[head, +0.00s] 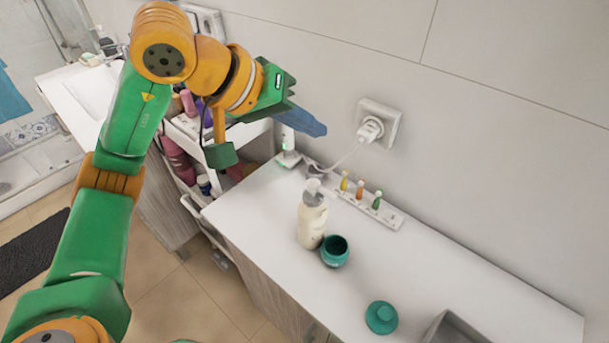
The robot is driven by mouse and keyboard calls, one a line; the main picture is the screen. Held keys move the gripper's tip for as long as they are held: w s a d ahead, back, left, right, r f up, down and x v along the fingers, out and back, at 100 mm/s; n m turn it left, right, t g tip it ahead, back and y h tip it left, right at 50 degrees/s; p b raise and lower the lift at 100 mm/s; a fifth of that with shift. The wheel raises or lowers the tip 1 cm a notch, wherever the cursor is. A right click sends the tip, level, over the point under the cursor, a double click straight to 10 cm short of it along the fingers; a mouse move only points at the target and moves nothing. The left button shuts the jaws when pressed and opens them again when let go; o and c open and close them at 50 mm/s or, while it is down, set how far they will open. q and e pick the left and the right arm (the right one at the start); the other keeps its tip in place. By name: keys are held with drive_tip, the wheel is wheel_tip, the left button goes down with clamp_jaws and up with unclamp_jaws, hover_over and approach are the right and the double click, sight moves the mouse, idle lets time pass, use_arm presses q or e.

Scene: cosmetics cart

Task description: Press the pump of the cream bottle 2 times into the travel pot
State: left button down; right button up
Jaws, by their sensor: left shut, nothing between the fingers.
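The cream bottle (311,222), cream-white with a pump on top, stands upright on the white counter. The teal travel pot (335,256) stands open right beside its base, on the right and nearer side; I cannot tell whether they touch. A teal lid (381,318) lies apart on the counter, nearer to me. My left gripper (314,128) is shut and empty, raised behind and above the bottle near the wall, clear of the pump. My right gripper is out of view.
A rack with several small coloured bottles (360,190) lies behind the bottle along the wall. A wall socket (379,123) holds a plug and cable. A cart (190,125) with toiletries stands left. A grey bin (452,330) is at the front right.

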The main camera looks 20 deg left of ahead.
use_arm(q)
drive_tip(key=b, duration=0.7)
hover_over(309, 186)
wheel_tip(309, 186, down, 8)
drive_tip(key=shift+w+f+b, duration=0.1)
drive_tip(key=shift+f+b, duration=0.4)
drive_tip(key=shift+r, duration=0.1)
idle(1.2)
drive_tip(key=shift+f+b, duration=0.35)
drive_tip(key=shift+f, duration=0.1)
